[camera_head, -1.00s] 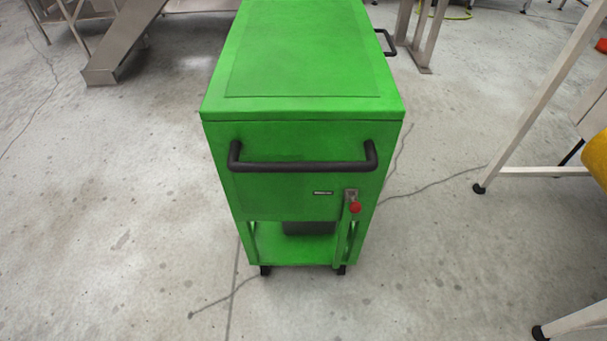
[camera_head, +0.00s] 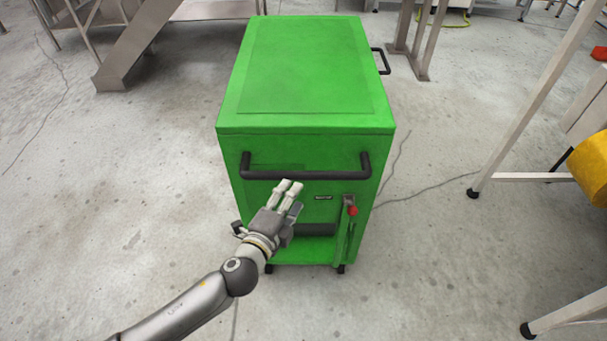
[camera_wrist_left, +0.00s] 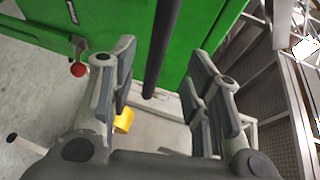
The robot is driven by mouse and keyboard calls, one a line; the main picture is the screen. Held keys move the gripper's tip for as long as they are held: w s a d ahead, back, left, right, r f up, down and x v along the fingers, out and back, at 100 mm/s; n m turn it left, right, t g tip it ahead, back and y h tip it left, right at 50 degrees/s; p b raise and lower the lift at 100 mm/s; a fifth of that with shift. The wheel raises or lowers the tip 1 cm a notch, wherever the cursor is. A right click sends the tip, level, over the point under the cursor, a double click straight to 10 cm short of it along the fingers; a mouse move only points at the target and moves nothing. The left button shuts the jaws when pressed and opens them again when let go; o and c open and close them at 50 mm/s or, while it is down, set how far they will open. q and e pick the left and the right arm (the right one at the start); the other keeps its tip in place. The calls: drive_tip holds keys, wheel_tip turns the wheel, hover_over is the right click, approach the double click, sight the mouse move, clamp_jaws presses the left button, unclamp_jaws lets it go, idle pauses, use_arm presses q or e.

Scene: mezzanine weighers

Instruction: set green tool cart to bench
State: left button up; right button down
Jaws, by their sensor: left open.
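The green tool cart (camera_head: 305,70) stands upright on its casters straight ahead, with a flat green top and an open lower shelf. Its black bar handle (camera_head: 325,175) crosses the near end, and the bar also shows in the left wrist view (camera_wrist_left: 163,45). My left gripper (camera_head: 289,186) is open and empty, just below the left part of the handle. In the wrist view the bar lies between its two fingers; I cannot tell if they touch it. A red knob (camera_head: 351,210) is at the cart's right near corner. My right gripper is out of view.
A white-legged frame (camera_head: 535,100) stands to the right with a yellow roll (camera_head: 590,165) beside it; I cannot tell whether it is the bench. A metal chute (camera_head: 135,45) is at the back left. Concrete floor is clear left and right of the cart.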

sight(303, 179)
use_arm(q)
drive_tip(key=x, duration=0.9)
drive_tip(key=shift+w+d+f, duration=0.15)
drive_tip(key=shift+w, duration=0.1)
clamp_jaws()
